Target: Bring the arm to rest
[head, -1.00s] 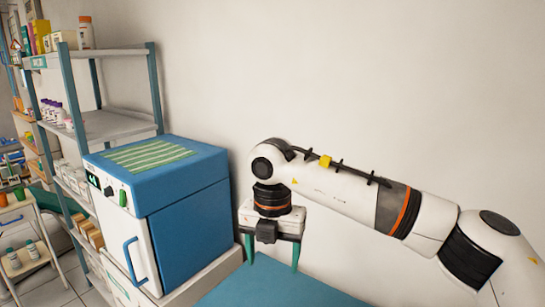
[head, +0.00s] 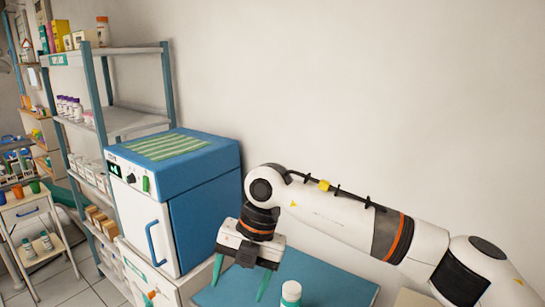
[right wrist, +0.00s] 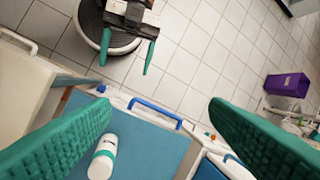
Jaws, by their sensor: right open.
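My right arm reaches in from the right in the head view. Its gripper (head: 241,278) points down with its green fingers apart and nothing between them. It is over the blue tabletop (head: 335,285), in front of the blue-and-white cabinet. In the right wrist view its fingers (right wrist: 160,108) are spread wide. A white bottle with a green band (head: 291,293) is near it, apart from the fingers; the bottle also shows in the right wrist view (right wrist: 102,158). My left gripper (right wrist: 127,52) shows at the top of the right wrist view, green fingers apart and empty.
The blue-and-white cabinet (head: 195,205) stands left of my right gripper. A metal shelf (head: 125,121) with bottles and boxes is behind it. A small trolley (head: 30,212) stands at far left. A purple box (right wrist: 288,84) is at right in the right wrist view. Tiled floor (right wrist: 190,55) is open.

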